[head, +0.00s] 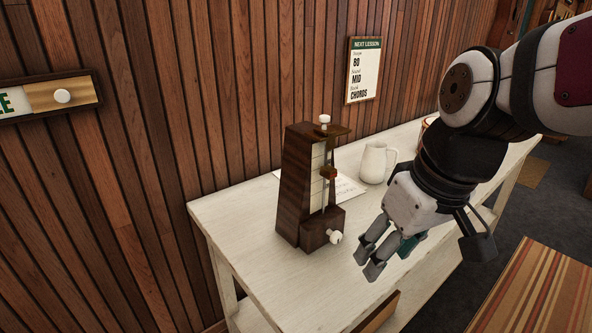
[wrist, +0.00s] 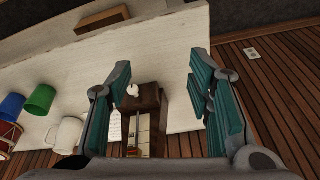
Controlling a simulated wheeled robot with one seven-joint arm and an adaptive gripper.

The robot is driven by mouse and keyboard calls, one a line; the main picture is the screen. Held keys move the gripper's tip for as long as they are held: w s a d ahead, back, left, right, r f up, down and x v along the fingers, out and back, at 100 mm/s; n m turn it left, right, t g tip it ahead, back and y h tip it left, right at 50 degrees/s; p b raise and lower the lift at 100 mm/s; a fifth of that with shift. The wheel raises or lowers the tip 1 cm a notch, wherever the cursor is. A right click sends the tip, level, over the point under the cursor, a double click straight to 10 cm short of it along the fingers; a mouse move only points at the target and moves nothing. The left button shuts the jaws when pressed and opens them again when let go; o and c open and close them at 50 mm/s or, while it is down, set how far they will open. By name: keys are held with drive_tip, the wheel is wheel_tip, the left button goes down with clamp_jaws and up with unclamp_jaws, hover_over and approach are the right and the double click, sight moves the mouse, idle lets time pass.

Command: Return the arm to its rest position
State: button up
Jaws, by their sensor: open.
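My gripper (head: 388,258) is at the right of the head view, on my bent arm, above the front part of a white table (head: 240,225). It is open. In the wrist view, my gripper (wrist: 165,95) shows its two teal-padded fingers wide apart with nothing held between them. A dark wooden metronome (head: 297,190) stands upright on the table, left of my gripper and apart from it in the head view. The metronome also shows between and below the fingers in the wrist view (wrist: 150,103).
A white mug (head: 373,163) and a paper sheet (head: 348,188) are behind the metronome. A green cup (wrist: 40,99), a blue cup (wrist: 12,106) and a red drum-like object (wrist: 8,137) stand near the mug. A lesson sign (head: 364,70) hangs on the wooden wall. A striped surface (head: 540,290) is at lower right.

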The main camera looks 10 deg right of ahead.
drive_tip(key=s+d+r+m+t+h+p, duration=0.1)
drive_tip(key=s+r+m+p, duration=0.2)
drive_tip(key=s+r+p, duration=0.6)
drive_tip(key=s+r, duration=0.1)
drive_tip(key=s, duration=0.2)
drive_tip(key=shift+d+r+p, duration=0.15)
drive_tip(key=shift+r+p, duration=0.25)
idle(0.9)
